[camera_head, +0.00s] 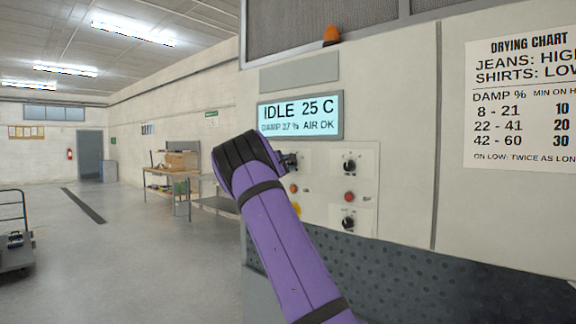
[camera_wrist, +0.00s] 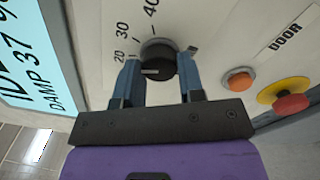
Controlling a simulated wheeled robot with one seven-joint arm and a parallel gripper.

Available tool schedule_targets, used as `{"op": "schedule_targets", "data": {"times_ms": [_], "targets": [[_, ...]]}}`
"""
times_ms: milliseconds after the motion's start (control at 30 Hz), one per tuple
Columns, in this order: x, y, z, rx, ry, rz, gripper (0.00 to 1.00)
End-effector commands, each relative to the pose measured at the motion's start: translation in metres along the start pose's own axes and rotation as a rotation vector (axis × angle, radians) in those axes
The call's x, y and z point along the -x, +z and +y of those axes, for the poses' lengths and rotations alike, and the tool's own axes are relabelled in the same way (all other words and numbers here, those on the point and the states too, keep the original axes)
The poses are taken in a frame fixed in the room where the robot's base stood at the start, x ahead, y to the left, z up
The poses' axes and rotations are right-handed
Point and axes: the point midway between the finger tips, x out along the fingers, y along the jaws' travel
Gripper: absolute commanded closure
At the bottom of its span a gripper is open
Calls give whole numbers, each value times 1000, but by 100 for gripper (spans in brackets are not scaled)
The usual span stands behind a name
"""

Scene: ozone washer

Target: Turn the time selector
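The time selector, a black round knob (camera_wrist: 158,60), sits on the pale panel beside a scale marked 20, 30 and 40. Its light pointer mark faces the lower left of the wrist view, towards my gripper's side. My gripper (camera_wrist: 160,68) has its two blue fingers on either side of the knob, with both seeming to touch it; it looks shut on the knob. In the head view my gripper (camera_head: 288,161) is at the panel's upper left knob, which my wrist mostly hides.
The display (camera_head: 300,115) reads IDLE 25 C, DAMP 37 % and AIR OK. An orange button (camera_wrist: 238,79) and a red-and-yellow emergency button (camera_wrist: 290,98) lie right of the knob. Other knobs (camera_head: 350,166) are on the panel's right half. A drying chart (camera_head: 520,100) hangs at right.

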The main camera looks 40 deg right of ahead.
Motion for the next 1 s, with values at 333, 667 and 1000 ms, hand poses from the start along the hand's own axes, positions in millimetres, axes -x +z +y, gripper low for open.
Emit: {"op": "schedule_targets", "data": {"times_ms": [333, 667, 1000], "targets": [[0, 0, 0, 0, 0, 1, 39], [34, -1, 1, 0, 1, 3, 39], [93, -1, 0, -1, 0, 4, 39]]}}
